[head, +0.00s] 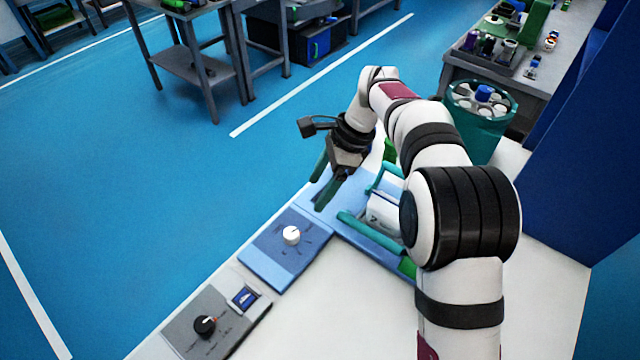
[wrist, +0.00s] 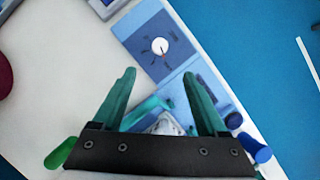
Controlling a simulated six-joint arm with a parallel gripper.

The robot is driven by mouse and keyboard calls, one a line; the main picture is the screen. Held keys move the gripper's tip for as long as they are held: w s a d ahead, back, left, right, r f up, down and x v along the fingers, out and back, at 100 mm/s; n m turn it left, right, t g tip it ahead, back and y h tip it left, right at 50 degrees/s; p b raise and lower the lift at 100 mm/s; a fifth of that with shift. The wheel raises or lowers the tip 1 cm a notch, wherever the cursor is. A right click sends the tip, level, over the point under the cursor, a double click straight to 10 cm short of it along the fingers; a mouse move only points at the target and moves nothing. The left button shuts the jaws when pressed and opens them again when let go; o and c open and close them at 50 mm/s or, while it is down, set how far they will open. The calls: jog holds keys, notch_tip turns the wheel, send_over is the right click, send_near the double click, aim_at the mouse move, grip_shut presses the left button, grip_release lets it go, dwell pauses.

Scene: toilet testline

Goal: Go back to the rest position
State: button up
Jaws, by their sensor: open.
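My gripper (head: 328,184) is open and empty. It hangs above the blue fixture plate (head: 318,201) on the white table, with its green fingers pointing down. In the wrist view my gripper (wrist: 163,88) shows both fingers spread apart, with a pale part and green bars of the fixture (wrist: 150,108) between and beyond them. My arm hides part of the fixture in the head view.
A blue panel with a white knob (head: 291,235) and a grey box with a black knob (head: 205,326) lie along the table's left edge. A green round container (head: 480,108) stands at the back right. A dark blue wall (head: 580,160) rises on the right.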

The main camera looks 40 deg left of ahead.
jog(key=s+d+r+n+t, duration=0.1)
jog(key=d+r, duration=0.3)
jog(key=d, duration=0.5)
jog(key=d+r+t, duration=0.1)
jog(key=d+r, duration=0.3)
jog(key=d, duration=0.4)
jog(key=s+d+f+n, duration=0.1)
jog(key=s+d+f, duration=0.1)
jog(key=s+d, duration=0.7)
jog(key=s+d+f+n+t+h, duration=0.1)
jog(key=s+d, duration=0.7)
jog(key=s, duration=0.1)
jog(key=shift+s+d+f, duration=0.2)
jog(key=shift+d+f, duration=0.15)
